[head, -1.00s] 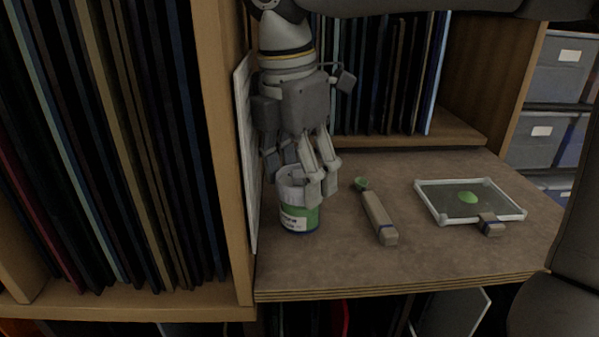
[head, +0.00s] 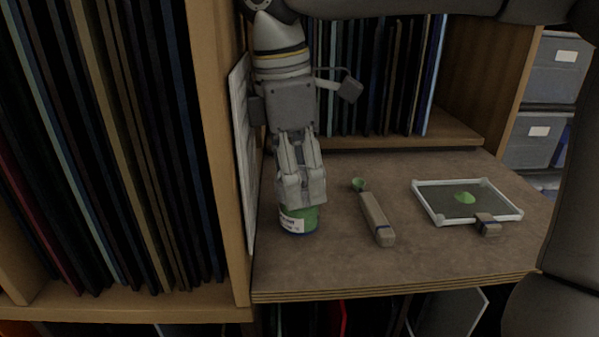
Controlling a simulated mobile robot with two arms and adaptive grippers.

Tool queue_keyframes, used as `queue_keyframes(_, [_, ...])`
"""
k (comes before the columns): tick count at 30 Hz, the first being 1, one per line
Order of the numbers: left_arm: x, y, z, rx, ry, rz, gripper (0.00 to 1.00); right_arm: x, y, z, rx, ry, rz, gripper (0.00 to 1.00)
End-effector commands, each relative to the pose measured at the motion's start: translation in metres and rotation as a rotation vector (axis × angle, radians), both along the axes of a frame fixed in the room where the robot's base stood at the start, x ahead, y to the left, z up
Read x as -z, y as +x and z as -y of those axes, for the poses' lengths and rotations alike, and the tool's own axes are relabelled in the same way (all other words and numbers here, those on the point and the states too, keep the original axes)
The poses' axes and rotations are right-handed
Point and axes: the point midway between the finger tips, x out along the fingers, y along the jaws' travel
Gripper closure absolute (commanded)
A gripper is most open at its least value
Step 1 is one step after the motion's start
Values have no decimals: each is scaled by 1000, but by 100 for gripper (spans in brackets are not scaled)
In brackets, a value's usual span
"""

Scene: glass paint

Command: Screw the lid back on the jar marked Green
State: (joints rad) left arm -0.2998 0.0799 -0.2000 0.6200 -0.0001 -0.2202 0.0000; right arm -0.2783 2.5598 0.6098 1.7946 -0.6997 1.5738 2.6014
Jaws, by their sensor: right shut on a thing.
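The jar (head: 297,222), green with a white printed label and a blue base edge, stands upright near the left end of the brown worktop. The label's writing is too small to read for certain. My right gripper (head: 301,198) points down over the jar's top and is shut on the lid there. The fingers hide the lid and the jar's rim, so I cannot tell how the lid is seated. My left gripper is not in view.
A framed glass panel (head: 466,199) with a green paint blob lies further right. A wooden shelf upright (head: 225,130) and a pale board (head: 242,150) stand close left of the gripper.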

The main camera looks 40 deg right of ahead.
Motion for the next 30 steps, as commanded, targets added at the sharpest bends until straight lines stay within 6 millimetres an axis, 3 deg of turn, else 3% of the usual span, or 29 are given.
queue_keyframes(7, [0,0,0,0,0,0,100,0,1,0,20,1,3,55])
queue_keyframes(8, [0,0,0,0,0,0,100,0,1,-1,19,1,3,37])
queue_keyframes(13, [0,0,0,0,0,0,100,0,1,-1,18,2,3,15])
queue_keyframes(21, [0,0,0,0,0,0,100,0,1,-1,17,2,3,14])
queue_keyframes(24, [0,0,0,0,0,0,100,0,1,-1,17,2,3,1])
queue_keyframes(30, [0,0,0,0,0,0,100,0,1,-1,17,2,3,0])
